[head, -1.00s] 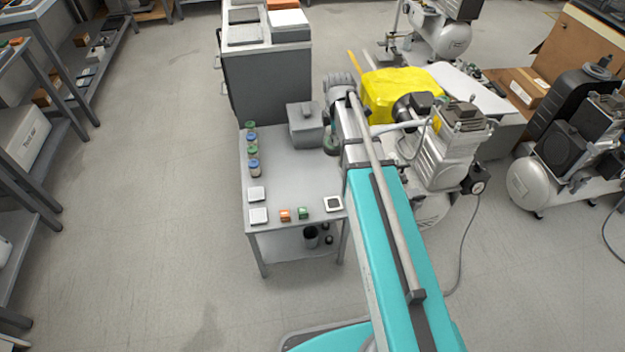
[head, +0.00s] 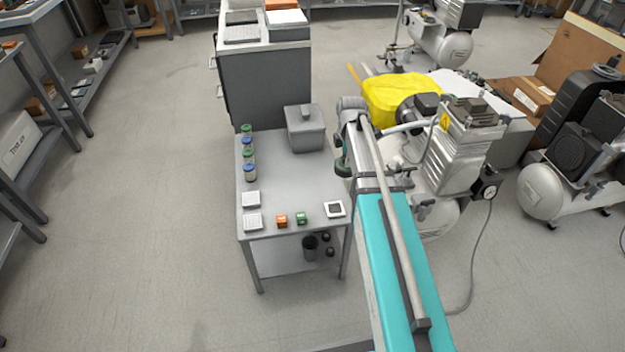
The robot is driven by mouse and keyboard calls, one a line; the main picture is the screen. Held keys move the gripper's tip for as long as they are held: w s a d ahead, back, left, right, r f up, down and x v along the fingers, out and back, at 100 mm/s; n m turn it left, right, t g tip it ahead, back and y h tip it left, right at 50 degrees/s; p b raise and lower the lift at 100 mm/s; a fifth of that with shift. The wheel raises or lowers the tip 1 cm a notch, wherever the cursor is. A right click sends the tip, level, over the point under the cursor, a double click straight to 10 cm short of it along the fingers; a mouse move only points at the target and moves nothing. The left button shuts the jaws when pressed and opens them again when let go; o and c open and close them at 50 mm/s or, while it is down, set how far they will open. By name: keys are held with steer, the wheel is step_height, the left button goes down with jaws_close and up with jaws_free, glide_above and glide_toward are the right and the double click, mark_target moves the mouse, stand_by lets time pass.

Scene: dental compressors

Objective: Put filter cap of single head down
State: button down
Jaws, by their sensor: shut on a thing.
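My arm reaches forward from the bottom of the head view, over the right edge of the small grey table (head: 290,185). My gripper (head: 342,163) shows only as a small dark and green part left of the forearm, low by the table's right edge. The forearm hides most of it. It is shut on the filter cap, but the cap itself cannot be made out. The single-head compressor (head: 455,150), with a silver finned head and a gauge, stands just right of the arm.
A lidded grey box (head: 305,130) stands at the table's back. Several small jars (head: 248,155) line its left edge. White trays (head: 252,221), an orange block (head: 282,221), a green block (head: 301,218) and a framed square (head: 334,209) lie in front. The table's middle is clear.

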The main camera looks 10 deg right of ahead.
steer(key=shift+w, duration=0.1)
steer(key=shift+w+a+f+b, duration=1.2)
steer(key=shift+w+f+b, duration=0.3)
steer(key=shift+w, duration=0.3)
steer(key=shift+w+a+f+b, duration=1.2)
steer(key=shift+w+f+b, duration=0.3)
steer(key=shift+w, duration=0.35)
steer(key=shift+w+a+f+b, duration=1.2)
steer(key=shift+w+f+b, duration=0.3)
steer(key=shift+w, duration=0.3)
steer(key=shift+w+a+f+b, duration=0.2)
steer(key=shift+w+f+b, duration=0.25)
steer(key=shift+f+b, duration=0.3)
steer(key=shift+s+f+b, duration=0.1)
steer(key=shift+f+b, duration=1.15)
steer(key=shift+f, duration=0.2)
